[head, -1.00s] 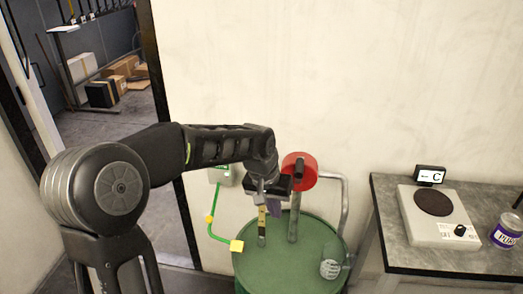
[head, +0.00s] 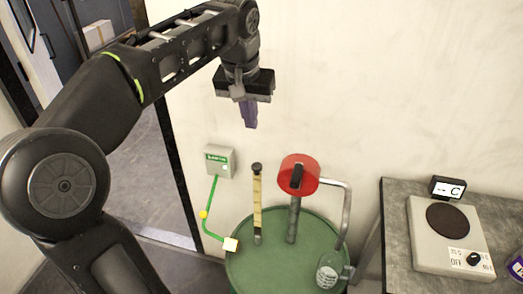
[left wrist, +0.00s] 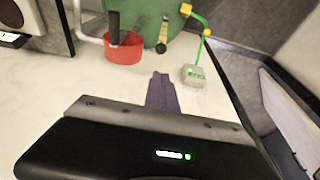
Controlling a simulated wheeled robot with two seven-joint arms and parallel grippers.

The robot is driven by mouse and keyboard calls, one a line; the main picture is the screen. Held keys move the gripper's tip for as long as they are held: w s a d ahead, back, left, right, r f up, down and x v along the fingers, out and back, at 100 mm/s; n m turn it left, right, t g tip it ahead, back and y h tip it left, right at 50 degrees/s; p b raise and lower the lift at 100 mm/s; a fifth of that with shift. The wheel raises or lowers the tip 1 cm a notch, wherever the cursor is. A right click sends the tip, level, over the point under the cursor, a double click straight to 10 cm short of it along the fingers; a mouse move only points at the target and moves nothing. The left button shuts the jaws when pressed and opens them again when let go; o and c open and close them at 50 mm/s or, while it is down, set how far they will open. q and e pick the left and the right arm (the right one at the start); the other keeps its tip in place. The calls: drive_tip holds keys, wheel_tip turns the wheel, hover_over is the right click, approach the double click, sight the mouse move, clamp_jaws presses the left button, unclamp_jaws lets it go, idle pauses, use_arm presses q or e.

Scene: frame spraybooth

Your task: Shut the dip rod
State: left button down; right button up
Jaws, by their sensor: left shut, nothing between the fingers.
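The dip rod (head: 257,207) is a yellowish strip with a black knob on top. It stands upright and tall out of the green drum's lid (head: 273,260). In the left wrist view the rod (left wrist: 163,34) shows inverted and foreshortened, near the drum (left wrist: 137,18). My left gripper (head: 250,116) is above the rod's knob in the picture, apart from it. Its purple fingers are shut together and empty; they also show in the left wrist view (left wrist: 161,90). My right gripper is not in view.
A red round part (head: 298,175) on a pipe stands right of the rod, with a bent grey pipe (head: 346,205) beside it. A bench (head: 396,251) with a hotplate (head: 447,238) is at right.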

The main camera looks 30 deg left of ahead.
use_arm(q)
drive_tip(key=p, duration=0.2)
approach(257, 164)
drive_tip(key=x, duration=0.5)
drive_tip(key=shift+w, duration=0.1)
drive_tip(key=shift+f, duration=0.7)
wheel_tip(257, 164, down, 30)
drive_tip(key=b, duration=2.2)
drive_tip(key=shift+b, duration=0.4)
drive_tip(key=shift+f, duration=0.1)
